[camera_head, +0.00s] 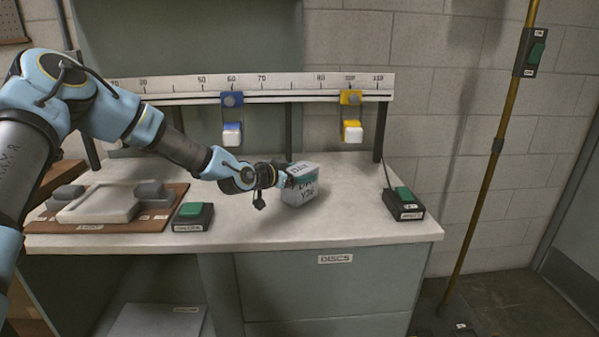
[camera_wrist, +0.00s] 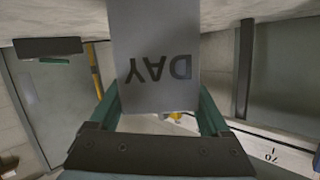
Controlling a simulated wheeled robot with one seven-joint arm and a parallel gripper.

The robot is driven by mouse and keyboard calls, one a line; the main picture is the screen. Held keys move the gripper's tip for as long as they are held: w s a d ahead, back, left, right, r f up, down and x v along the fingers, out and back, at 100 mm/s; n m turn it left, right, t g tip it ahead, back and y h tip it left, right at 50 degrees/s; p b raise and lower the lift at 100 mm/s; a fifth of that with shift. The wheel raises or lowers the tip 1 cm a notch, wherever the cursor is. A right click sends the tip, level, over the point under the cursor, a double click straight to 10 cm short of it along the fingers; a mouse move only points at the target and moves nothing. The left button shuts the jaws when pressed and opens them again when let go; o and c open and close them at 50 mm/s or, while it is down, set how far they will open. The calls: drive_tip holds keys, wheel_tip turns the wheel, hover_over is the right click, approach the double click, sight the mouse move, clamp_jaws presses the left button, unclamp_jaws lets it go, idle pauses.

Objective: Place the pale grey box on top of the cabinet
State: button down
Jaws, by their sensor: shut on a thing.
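The pale grey box (camera_head: 300,191) has dark lettering on its sides and is over the right middle of the white top of the grey-green cabinet (camera_head: 340,271). I cannot tell whether its base touches that top. My gripper (camera_head: 284,176) reaches it from the left and is shut on it. In the wrist view the box (camera_wrist: 155,45) shows the word DAY upside down, between the two green fingers of my gripper (camera_wrist: 160,106). The box's far end runs out of that view.
A tray (camera_head: 100,203) on a brown board and a green-buttoned box (camera_head: 193,216) are left on the top. Another green-buttoned box (camera_head: 404,203) is at right. A ruler rail (camera_head: 180,88) with blue (camera_head: 232,132) and yellow (camera_head: 352,130) hanging sliders spans the back.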

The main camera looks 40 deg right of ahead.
drive_tip(key=shift+f, duration=0.2)
unclamp_jaws()
drive_tip(key=b+v, duration=0.3)
drive_tip(key=v, duration=0.9)
idle(0.4)
